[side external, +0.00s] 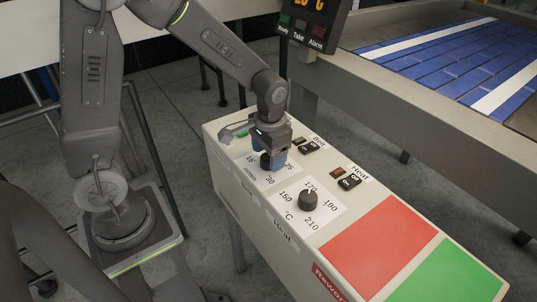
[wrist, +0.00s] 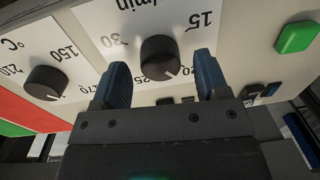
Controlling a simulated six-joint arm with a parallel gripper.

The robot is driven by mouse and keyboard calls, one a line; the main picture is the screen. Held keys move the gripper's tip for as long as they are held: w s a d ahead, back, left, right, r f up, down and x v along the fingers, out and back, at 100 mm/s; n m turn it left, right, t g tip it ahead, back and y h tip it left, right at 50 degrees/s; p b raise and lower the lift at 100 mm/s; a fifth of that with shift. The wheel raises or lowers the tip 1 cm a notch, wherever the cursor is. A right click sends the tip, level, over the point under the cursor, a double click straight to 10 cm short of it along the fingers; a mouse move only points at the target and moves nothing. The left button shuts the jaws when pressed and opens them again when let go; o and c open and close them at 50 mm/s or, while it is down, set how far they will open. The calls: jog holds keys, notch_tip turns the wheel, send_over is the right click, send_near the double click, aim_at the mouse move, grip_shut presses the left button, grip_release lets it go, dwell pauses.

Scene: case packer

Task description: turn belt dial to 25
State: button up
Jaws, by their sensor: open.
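The belt dial is a round black knob (wrist: 160,55) on a white scale plate (wrist: 125,30), upside down in the wrist view. The 15 is at upper right, the 30 at upper left and part of another number at lower left. The knob's white mark sits at its lower right, away from the lower-left number. My gripper (wrist: 162,66) is open, one blue finger on each side of the knob, with visible gaps.
The heat dial (side external: 308,200) stands beside the belt dial, with belt switches (side external: 306,145) and heat switches (side external: 347,180) behind. A red pad (side external: 378,242) and a green pad (side external: 450,275) lie at right. A display (side external: 313,22) hangs above; a blue conveyor (side external: 445,48) is behind.

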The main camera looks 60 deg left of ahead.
jog(key=shift+f, duration=0.45)
jog(key=c, duration=0.9)
